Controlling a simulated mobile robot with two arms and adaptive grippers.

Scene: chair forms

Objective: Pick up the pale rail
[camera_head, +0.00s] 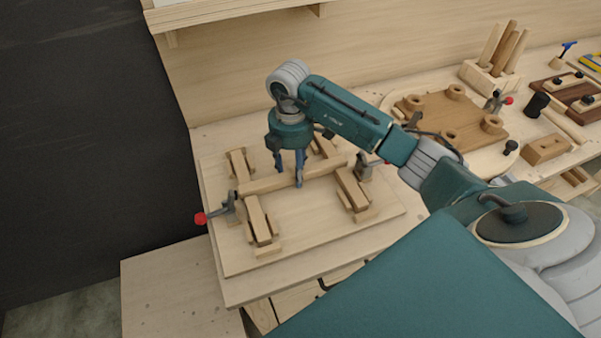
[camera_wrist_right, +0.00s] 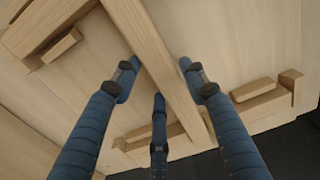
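The pale rail (camera_head: 260,184) is a long light wooden bar lying across the chair form on the board. In the right wrist view the rail (camera_wrist_right: 150,45) runs from the top edge down between my fingers. My right gripper (camera_head: 291,182) points down over the middle of the rail. In the wrist view its blue fingers (camera_wrist_right: 158,75) are spread, with one on the left of the rail, one on the right and a third lower down. Small gaps seem to show beside the rail. My left gripper is not in view.
Wooden blocks (camera_head: 259,220) and (camera_head: 352,189) flank the rail on the board (camera_head: 310,236). A red-tipped clamp (camera_head: 222,210) stands at the left. A wall closes the back.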

